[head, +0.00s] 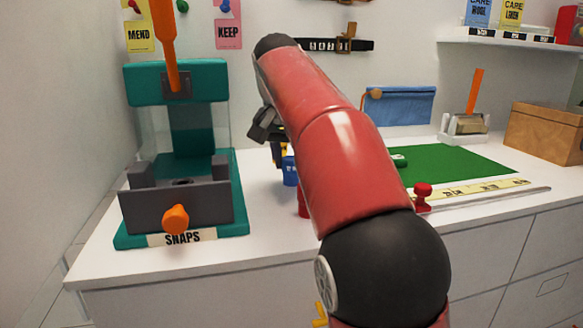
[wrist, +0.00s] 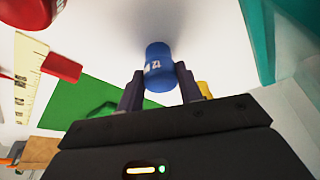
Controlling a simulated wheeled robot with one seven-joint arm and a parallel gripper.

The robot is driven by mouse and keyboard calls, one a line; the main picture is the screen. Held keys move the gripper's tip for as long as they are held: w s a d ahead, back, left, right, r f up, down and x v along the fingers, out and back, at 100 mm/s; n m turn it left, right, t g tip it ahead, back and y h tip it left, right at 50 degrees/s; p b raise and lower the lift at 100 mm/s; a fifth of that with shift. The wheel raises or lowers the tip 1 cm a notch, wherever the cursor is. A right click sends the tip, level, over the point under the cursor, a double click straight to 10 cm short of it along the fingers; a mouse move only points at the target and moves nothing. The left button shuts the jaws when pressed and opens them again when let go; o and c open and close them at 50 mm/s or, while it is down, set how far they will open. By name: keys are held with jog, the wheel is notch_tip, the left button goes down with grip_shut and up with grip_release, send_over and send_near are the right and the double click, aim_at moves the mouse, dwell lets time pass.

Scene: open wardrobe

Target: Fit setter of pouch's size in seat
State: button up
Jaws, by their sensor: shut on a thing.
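My gripper (wrist: 160,92) is shut on a blue setter (wrist: 158,62), a short cylinder with a white marking too small to read surely. In the head view the blue setter (head: 290,172) shows beside my red arm, which hides much of my gripper. The teal snaps press (head: 176,80) stands at left. Its grey front block (head: 150,211) has a dark round seat (head: 182,182) in its top, which looks empty. A blue pouch (head: 400,106) hangs on the back wall. A red setter (head: 303,202) is partly hidden by my arm.
The press has an orange lever (head: 164,35) and orange knob (head: 175,218). A green mat (head: 455,165), yellow tape (head: 480,188), red-knobbed thing (head: 423,193) and wooden box (head: 545,132) lie right. A yellow thing (wrist: 204,89) shows behind my finger. White counter is clear beside the press.

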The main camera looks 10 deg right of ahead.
aim_at(290, 159)
jog(key=shift+c, duration=1.2)
jog(key=o, duration=0.6)
jog(key=c, duration=0.5)
jog(key=shift+r+p, duration=1.25)
jog(key=shift+p, duration=0.3)
jog(key=shift+r, duration=0.6)
jog(key=shift+r, duration=1.95)
